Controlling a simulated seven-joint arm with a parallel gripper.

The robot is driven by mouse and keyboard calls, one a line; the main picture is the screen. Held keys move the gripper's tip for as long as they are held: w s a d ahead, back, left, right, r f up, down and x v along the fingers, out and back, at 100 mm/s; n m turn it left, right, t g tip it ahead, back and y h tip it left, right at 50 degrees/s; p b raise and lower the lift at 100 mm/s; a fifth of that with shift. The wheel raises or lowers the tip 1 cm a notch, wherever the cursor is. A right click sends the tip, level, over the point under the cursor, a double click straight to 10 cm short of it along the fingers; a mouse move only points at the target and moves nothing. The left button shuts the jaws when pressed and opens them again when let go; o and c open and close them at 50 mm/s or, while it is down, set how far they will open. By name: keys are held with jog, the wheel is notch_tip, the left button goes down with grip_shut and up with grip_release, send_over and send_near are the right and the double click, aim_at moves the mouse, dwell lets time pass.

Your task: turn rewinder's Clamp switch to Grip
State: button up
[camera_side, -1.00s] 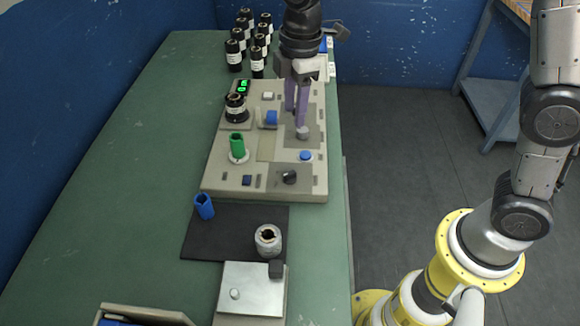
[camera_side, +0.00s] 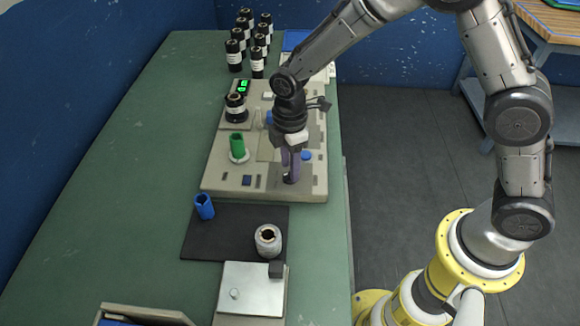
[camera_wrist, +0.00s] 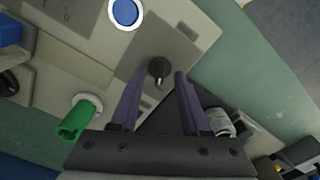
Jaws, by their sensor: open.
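The beige machine panel (camera_side: 225,180) stands on the bench. A black rotary knob (camera_wrist: 159,68) sits on a darker grey plate near the panel's front right corner. I cannot read any label at it. My gripper (camera_side: 290,178) points down over this knob in the side view and mostly hides it there. In the wrist view my gripper (camera_wrist: 158,80) has its two purple fingers apart, with the knob showing in the gap at the fingertips. I cannot tell whether the fingers touch it. The round blue button (camera_wrist: 126,12) is close by the knob.
A green core (camera_side: 237,143) stands on a spindle left of my gripper. A black roll (camera_side: 235,107) stands behind it. A blue core (camera_side: 204,206) and a grey roll (camera_side: 268,240) are on a black mat in front. Several black rolls (camera_side: 245,35) stand at the back.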

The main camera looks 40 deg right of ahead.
jog(key=shift+f, duration=0.7)
grip_shut()
